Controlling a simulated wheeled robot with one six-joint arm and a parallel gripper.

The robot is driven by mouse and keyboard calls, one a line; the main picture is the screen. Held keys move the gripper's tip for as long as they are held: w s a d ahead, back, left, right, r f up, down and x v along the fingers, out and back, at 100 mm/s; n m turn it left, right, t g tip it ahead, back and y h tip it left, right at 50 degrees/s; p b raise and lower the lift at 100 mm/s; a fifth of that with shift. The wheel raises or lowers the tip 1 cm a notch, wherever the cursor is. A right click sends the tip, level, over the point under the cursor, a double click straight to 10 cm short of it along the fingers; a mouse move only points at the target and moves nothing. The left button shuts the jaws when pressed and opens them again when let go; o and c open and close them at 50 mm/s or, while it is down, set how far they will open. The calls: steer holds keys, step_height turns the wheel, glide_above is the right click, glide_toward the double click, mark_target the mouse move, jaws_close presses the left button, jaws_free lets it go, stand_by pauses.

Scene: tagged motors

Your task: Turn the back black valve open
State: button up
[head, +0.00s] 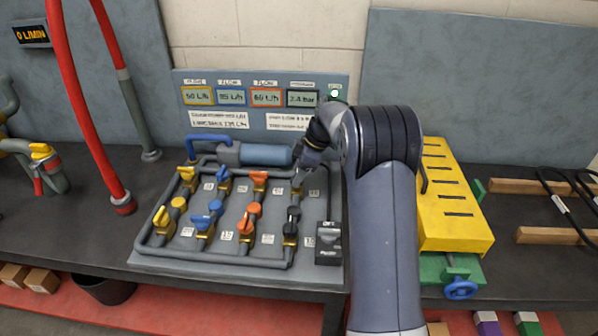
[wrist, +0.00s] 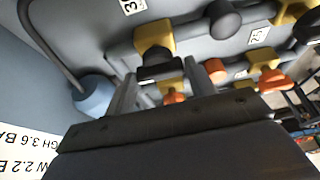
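The back black valve (head: 298,185) is at the rear of the rightmost pipe on the grey board, mostly hidden by my gripper in the head view. The wrist view shows its brass body and black handle (wrist: 160,72). My gripper (head: 303,165) points down over it. In the wrist view my gripper (wrist: 161,84) is open, with one finger on each side of the black handle. I cannot tell whether either finger touches it. The front black valve (head: 290,230) is on the same pipe, with a round black knob (wrist: 222,20) between the two valves.
The back orange valve (head: 259,178) and back blue valve (head: 224,175) stand to the left. A blue cylinder (head: 266,155) lies behind the valves. A black box (head: 328,243) is at the board's right front. A yellow slotted block (head: 452,200) stands right of my arm.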

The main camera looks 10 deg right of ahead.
steer(key=o, duration=0.4)
steer(key=v, duration=1)
steer(key=shift+s+d+r, duration=0.1)
steer(key=shift+d+r, duration=0.05)
steer(key=shift+r, duration=0.2)
steer(key=x, duration=1.1)
steer(key=shift+r, duration=0.1)
